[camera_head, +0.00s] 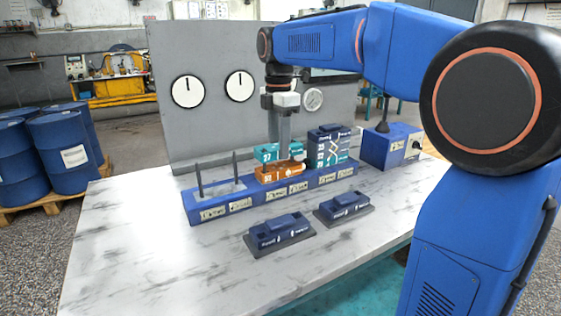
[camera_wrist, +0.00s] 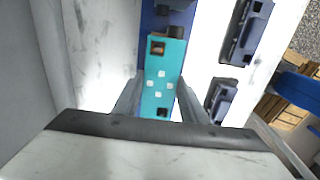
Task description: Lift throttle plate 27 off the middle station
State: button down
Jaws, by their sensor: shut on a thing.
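Throttle plate 27 (camera_head: 266,153) is a teal block at the middle station of the blue manifold base (camera_head: 232,208). An orange block (camera_head: 272,175) lies directly below it; I cannot tell whether the two touch. My gripper (camera_head: 284,150) points straight down over the middle station, shut on the teal plate. In the wrist view the teal plate (camera_wrist: 162,82) lies between the two fingers (camera_wrist: 160,103), with several pale squares and two brown-rimmed dark openings on its top. The fingers hide part of the plate in the head view.
A stack of teal and dark blocks (camera_head: 329,147) stands right of the gripper. Two upright rods (camera_head: 235,166) rise from the left station. Two dark blue valve units (camera_head: 280,234) lie in front on the marble table (camera_head: 150,250). A grey gauge panel (camera_head: 210,125) stands behind.

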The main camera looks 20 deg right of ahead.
jog(key=shift+r, duration=4.55)
